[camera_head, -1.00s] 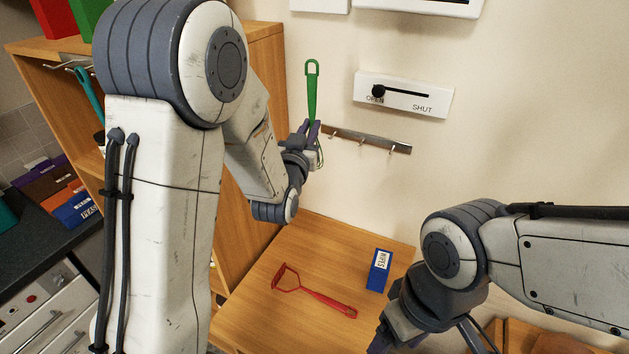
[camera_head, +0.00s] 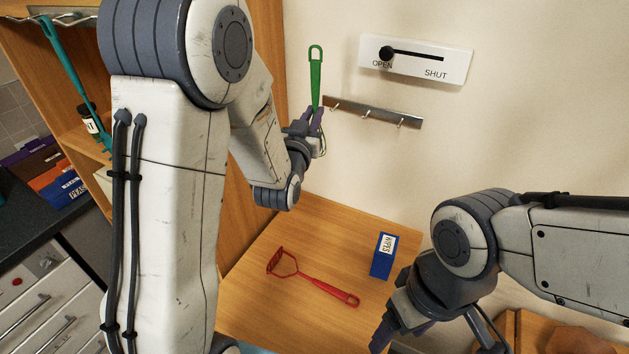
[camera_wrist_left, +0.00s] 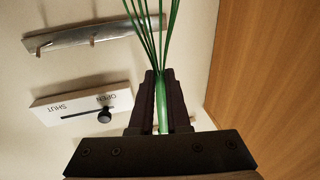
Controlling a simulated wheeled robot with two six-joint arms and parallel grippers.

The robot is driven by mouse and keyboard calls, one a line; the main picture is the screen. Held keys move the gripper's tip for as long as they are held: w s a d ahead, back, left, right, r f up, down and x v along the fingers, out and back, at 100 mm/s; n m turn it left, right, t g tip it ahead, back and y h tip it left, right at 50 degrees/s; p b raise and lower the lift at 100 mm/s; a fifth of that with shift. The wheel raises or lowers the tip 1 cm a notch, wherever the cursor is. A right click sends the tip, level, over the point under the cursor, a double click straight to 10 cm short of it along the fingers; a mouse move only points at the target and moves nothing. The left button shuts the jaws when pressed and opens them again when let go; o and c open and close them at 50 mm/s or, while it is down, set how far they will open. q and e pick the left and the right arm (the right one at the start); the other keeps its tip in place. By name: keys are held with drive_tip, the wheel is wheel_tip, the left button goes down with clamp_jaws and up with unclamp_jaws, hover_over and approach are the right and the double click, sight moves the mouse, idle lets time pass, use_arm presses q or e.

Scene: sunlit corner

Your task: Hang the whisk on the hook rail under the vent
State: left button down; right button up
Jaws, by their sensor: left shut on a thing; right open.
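The green whisk (camera_head: 315,78) is upright in the head view, its looped handle end up. My left gripper (camera_head: 316,117) is shut on its handle, just left of the hook rail. The whisk's wires (camera_wrist_left: 157,40) show in the left wrist view, beyond the fingers. The metal hook rail (camera_head: 385,117) is on the wall with several small hooks, and it also shows in the wrist view (camera_wrist_left: 75,40). The whisk appears apart from the hooks. The vent itself is not clearly in view; a white OPEN/SHUT slider panel (camera_head: 447,66) is above the rail. My right gripper (camera_head: 396,332) is open, low at right.
A red utensil (camera_head: 325,289) and a blue WIPES box (camera_head: 383,256) are on the wooden surface (camera_head: 255,310) below. A wooden cabinet (camera_head: 268,35) stands at left, with a teal utensil (camera_head: 65,75) hanging in it. The wall right of the rail is clear.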

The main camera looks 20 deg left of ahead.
use_arm(q)
wheel_tip(320, 180, down, 15)
drive_tip(key=b, duration=1.4)
drive_tip(key=w, duration=0.3)
drive_tip(key=w+d+f+p, duration=0.1)
drive_tip(key=w, duration=0.2)
drive_tip(key=w+d+f, duration=0.1)
drive_tip(key=w, duration=0.2)
drive_tip(key=shift+w, duration=0.4)
